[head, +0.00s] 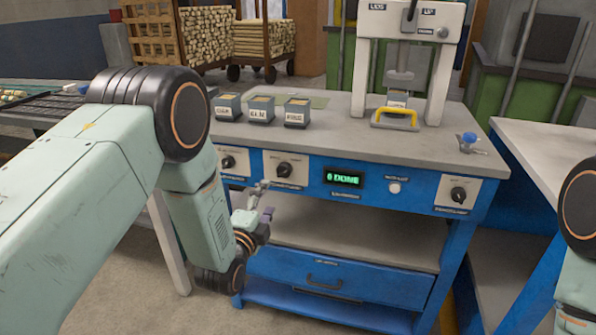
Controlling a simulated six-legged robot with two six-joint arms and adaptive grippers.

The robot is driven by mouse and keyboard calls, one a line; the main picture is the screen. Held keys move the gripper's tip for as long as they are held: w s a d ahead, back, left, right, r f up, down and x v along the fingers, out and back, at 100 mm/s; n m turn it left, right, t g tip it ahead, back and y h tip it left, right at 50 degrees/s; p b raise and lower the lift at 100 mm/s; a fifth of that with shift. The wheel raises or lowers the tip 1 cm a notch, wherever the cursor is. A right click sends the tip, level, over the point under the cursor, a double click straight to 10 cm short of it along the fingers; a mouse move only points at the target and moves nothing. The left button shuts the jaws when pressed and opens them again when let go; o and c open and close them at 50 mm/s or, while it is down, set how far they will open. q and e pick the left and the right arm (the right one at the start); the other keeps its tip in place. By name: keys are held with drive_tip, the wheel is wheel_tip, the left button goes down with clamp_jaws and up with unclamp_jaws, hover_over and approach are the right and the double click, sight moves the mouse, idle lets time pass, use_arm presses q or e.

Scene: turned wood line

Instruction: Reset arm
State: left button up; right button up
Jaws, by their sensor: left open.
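My left arm comes in from the left, bends down at its black joint and ends low in front of the blue workbench (400,147). My left gripper (265,200) is open and small in view, near the bench's front left, below the left knobs. I see nothing between its fingers. Part of my right arm shows at the right edge; its gripper is out of view.
On the bench stand several small labelled boxes (261,110), a white press (437,70) with a yellow handle (394,119), and a blue-topped valve (469,138). A green display (343,179) reads "0 DONE". A grey table (555,160) stands right. Carts of wood (265,38) stand behind.

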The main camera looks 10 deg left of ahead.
use_arm(q)
drive_tip(key=s+f+n+g, duration=1)
drive_tip(key=s+f+n, duration=0.3)
drive_tip(key=s+f, duration=0.5)
drive_tip(key=s+f+n+g+p, duration=0.1)
drive_tip(key=s+n+g, duration=0.3)
drive_tip(key=s, duration=2.3)
drive_tip(key=f+g, duration=0.1)
drive_tip(key=g, duration=0.3)
drive_tip(key=shift+a+f+n+y+p, duration=0.2)
drive_tip(key=shift+n+y+p, duration=0.1)
